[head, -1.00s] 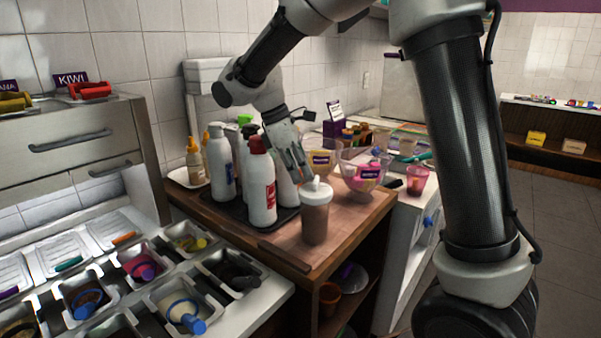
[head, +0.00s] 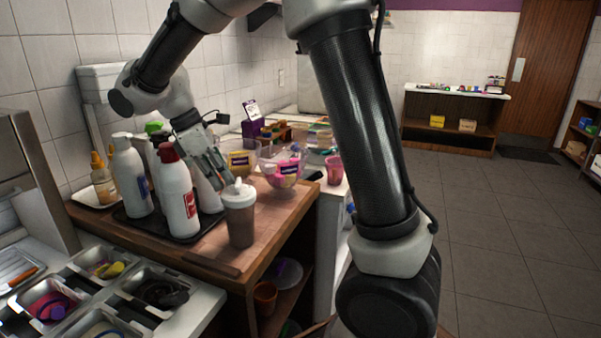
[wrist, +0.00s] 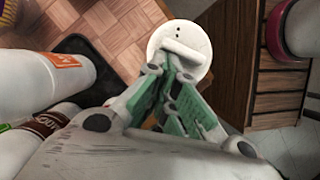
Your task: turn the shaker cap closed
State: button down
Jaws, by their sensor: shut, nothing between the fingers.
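The shaker (head: 240,222) stands upright near the front right corner of the wooden counter, with a brownish clear body. Its white cap (head: 238,191) is on top. In the wrist view the round cap (wrist: 196,33) shows a raised bar and small dark holes on one side. My gripper (head: 223,183) points down at the cap's left edge. In the wrist view its green-padded fingers (wrist: 172,64) are together and empty, their tips overlapping the cap's near edge in the picture. I cannot tell whether they touch it.
White squeeze bottles (head: 177,197), one red-capped, stand on a black tray (head: 160,232) close left of my gripper. Clear bowls (head: 281,172) and a pink cup (head: 333,168) are behind right. Topping bins (head: 105,266) are at the front left. The floor (head: 500,250) at right is clear.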

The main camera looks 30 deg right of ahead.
jog(key=s+a+n+t, duration=0.4)
jog(key=s+a+n, duration=0.15)
jog(key=n, duration=0.55)
jog(key=d+v, duration=0.1)
jog(key=v, duration=1)
jog(key=s+d+f+m+y, duration=0.1)
jog(key=s+d+m, duration=0.3)
jog(key=d+m, duration=0.4)
jog(key=s+d+f+m+t+y, duration=0.1)
jog(key=s+d+f+m, duration=0.1)
jog(key=s+d+m, duration=0.3)
jog(key=s+d+f+m+y, duration=0.1)
jog(key=s+d+m, duration=0.3)
jog(key=d+m, duration=0.8)
jog(key=shift+s+d+f+m+t+y, duration=0.3)
jog(key=shift+s+t+y, duration=0.1)
jog(key=shift+y, duration=0.2)
